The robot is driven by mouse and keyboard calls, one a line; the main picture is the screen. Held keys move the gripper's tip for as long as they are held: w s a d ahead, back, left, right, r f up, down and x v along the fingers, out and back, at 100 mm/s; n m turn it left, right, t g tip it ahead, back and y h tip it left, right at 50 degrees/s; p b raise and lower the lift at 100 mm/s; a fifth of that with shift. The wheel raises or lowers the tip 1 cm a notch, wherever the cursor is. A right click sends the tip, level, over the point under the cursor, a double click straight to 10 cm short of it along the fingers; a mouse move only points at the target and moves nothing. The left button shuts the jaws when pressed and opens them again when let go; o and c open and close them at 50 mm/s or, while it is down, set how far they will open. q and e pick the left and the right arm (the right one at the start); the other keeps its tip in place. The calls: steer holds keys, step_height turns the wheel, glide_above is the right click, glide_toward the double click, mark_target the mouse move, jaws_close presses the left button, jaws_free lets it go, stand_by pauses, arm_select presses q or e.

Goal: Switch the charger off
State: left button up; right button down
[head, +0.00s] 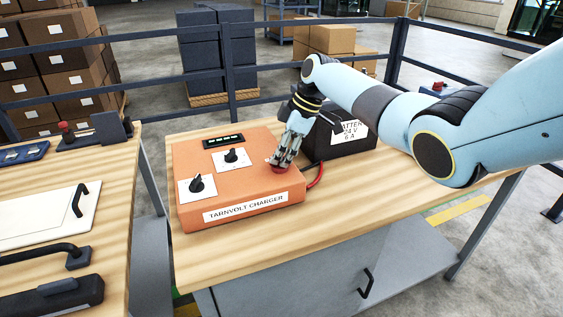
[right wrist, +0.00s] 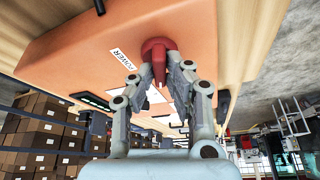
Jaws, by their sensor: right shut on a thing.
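The orange charger (head: 190,160), labelled "TARNVOLT CHARGER", sits on a wooden-topped bench. Its top carries two black knobs, one at the front left (head: 197,184) and one near the middle (head: 231,155), and a dark strip with green lights (head: 223,141). A red power knob (right wrist: 156,47) stands beside a "POWER" label (right wrist: 124,59) in the right wrist view. My right gripper (head: 280,163) points down at the charger's right side. Its fingers are shut on the red knob, which they partly hide in the head view. My left gripper is not in view.
A black battery box (head: 325,145) stands right of the charger, with a red cable (head: 317,177) between them. A second bench at left holds a white panel (head: 50,215) and dark handles. Railings (head: 225,70) and stacked boxes stand behind.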

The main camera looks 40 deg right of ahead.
steer(key=shift+w+n+g+b, duration=0.1)
steer(key=shift+n+g+b, duration=0.6)
steer(key=shift+n+b, duration=1.1)
steer(key=c, duration=1.3)
jaws_free()
steer(key=shift+c, duration=0.2)
steer(key=v, duration=1.2)
steer(key=shift+d, duration=0.2)
steer(key=shift+f, duration=0.15)
